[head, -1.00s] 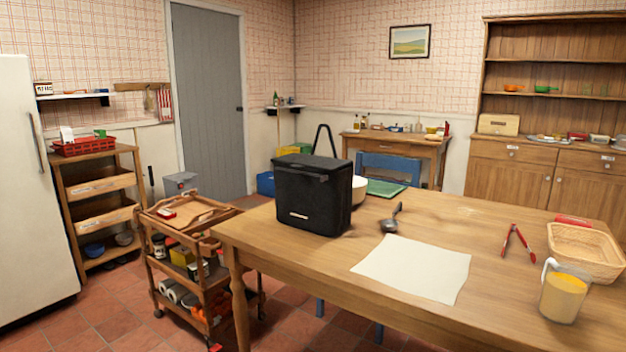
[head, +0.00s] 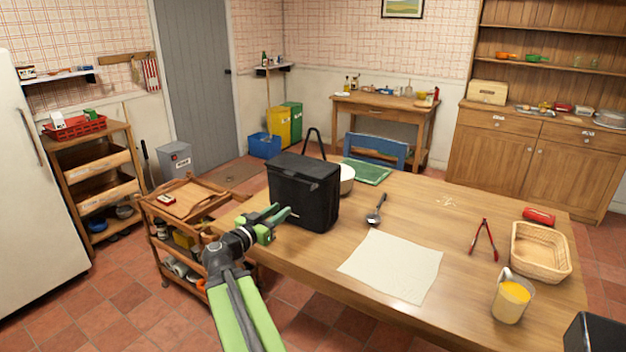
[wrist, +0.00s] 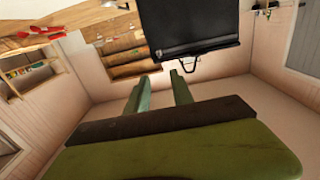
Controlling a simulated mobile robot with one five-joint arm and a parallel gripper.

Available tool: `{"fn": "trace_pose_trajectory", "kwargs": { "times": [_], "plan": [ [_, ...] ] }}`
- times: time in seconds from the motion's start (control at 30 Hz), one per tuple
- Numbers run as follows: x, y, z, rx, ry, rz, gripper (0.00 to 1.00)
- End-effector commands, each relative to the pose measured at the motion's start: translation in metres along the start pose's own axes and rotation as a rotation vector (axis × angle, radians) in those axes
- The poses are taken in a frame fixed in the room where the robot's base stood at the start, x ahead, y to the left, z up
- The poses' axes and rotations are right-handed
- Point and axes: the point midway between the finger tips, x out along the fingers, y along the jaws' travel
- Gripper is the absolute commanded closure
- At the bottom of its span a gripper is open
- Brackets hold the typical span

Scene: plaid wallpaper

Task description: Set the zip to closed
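The black box-shaped cooler bag (head: 306,192) stands upright on the wooden table near its left end, with its handle loop raised behind the top. The zip is too small to make out, so I cannot tell its state. In the wrist view the bag (wrist: 188,25) fills the top middle, with a thin dark loop by its edge. My gripper (head: 277,220) is in front of the bag's lower left side in the head view. Its green fingers are apart with nothing between them in the wrist view (wrist: 160,86). Whether a fingertip touches the bag is unclear.
A white bowl (head: 347,180) is close behind the bag. A ladle (head: 376,212), white sheet (head: 385,266), red tongs (head: 484,240), basket (head: 526,262) and jug (head: 511,299) lie to its right. A wooden trolley (head: 180,215) stands left of the table.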

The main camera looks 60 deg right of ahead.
Motion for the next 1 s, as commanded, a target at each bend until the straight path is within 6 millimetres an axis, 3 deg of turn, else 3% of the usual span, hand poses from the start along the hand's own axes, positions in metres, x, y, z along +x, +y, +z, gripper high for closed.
{"fn": "trace_pose_trajectory", "kwargs": {
  "times": [0.17,0.5,0.7,1.0],
  "plan": [
    [0.023,0.004,0.002,-0.001,-0.002,-0.006,0.72],
    [0.111,0.002,0.002,-0.002,-0.003,-0.005,0.72],
    [0.151,0.002,0.002,-0.002,-0.003,-0.007,0.72],
    [0.171,0.004,0.002,-0.002,-0.003,-0.008,0.72]
  ]
}}
